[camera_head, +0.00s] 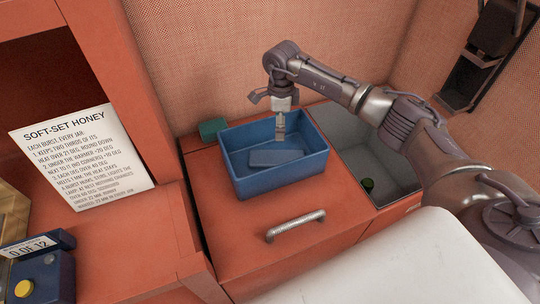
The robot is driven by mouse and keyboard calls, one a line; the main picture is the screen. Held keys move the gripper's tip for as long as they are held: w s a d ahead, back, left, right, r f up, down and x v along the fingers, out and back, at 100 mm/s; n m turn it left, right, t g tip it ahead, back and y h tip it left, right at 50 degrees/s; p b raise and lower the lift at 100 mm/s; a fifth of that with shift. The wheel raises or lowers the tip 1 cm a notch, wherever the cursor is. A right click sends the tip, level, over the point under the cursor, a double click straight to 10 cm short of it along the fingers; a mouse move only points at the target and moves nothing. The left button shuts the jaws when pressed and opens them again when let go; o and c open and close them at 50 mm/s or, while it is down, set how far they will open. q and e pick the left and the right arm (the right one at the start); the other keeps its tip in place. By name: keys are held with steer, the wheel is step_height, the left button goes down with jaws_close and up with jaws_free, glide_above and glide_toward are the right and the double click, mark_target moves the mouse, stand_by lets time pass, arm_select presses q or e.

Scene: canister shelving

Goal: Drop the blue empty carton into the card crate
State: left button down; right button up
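A small blue box-shaped item (276,158), possibly the blue carton, lies flat inside an open blue bin (255,186) on the red counter. My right gripper (280,138) points down over the far part of this bin, behind the item and apart from it in the picture. Its fingers show as one narrow strip, so I cannot tell whether they are open or shut. A tan box (12,215), possibly the card crate, is cut off at the left edge. My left gripper is not in view.
A green block (212,129) stands behind the bin's left corner. A grey basin (378,160) to the right holds a small dark green item (368,184). A metal handle (296,226) is in front. A honey notice (82,158) and a blue device with a yellow button (38,275) are left.

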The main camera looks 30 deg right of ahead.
step_height(320, 180, up, 12)
stand_by(0.7)
steer(key=shift+s, duration=0.1)
stand_by(0.3)
